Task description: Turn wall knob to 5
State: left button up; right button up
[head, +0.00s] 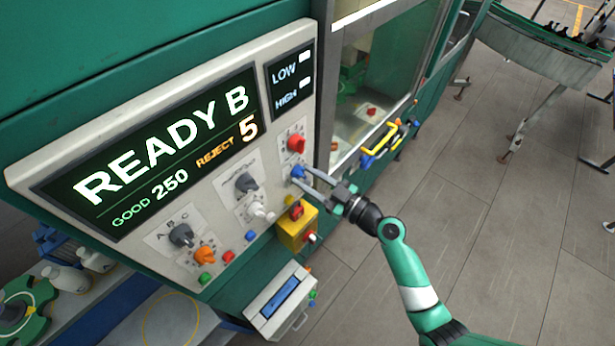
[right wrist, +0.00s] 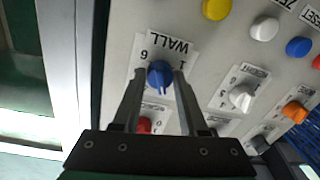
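The blue wall knob (right wrist: 160,75) sits on a white plate marked WALL in the right wrist view. The numerals 6 and 1 show on either side of it, and the other marks are hidden or too small to read. I cannot tell which number it points at. It also shows in the head view (head: 298,171), on the panel's right side. My right gripper (head: 304,177) is open, with one finger on each side of the knob; in the right wrist view its fingertips (right wrist: 160,80) flank the knob. Contact cannot be told. My left gripper is not in view.
The panel (head: 215,215) carries a display (head: 150,150) reading READY B, GOOD 250, REJECT 5. Close by are a red knob (head: 296,143), a grey knob (head: 246,182), a white knob (head: 262,213) and a yellow switch box (head: 296,228).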

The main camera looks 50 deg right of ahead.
grip_shut()
jog(key=m+b, duration=0.1)
jog(key=m, duration=0.3)
jog(key=shift+a+f+b, duration=0.1)
jog(key=shift+b, duration=0.3)
jog(key=m, duration=0.4)
jog(key=shift+t+b, duration=0.3)
jog(key=m, duration=0.3)
jog(key=shift+a, duration=0.1)
jog(key=m, duration=0.3)
jog(key=shift+p, duration=0.4)
jog(key=m+p, duration=0.1)
jog(key=m, duration=0.2)
jog(key=m+h+p, duration=0.1)
jog(key=m, duration=0.2)
jog(key=shift+a+r+m, duration=0.1)
jog(key=shift+r+m, duration=0.1)
jog(key=shift+m, duration=0.1)
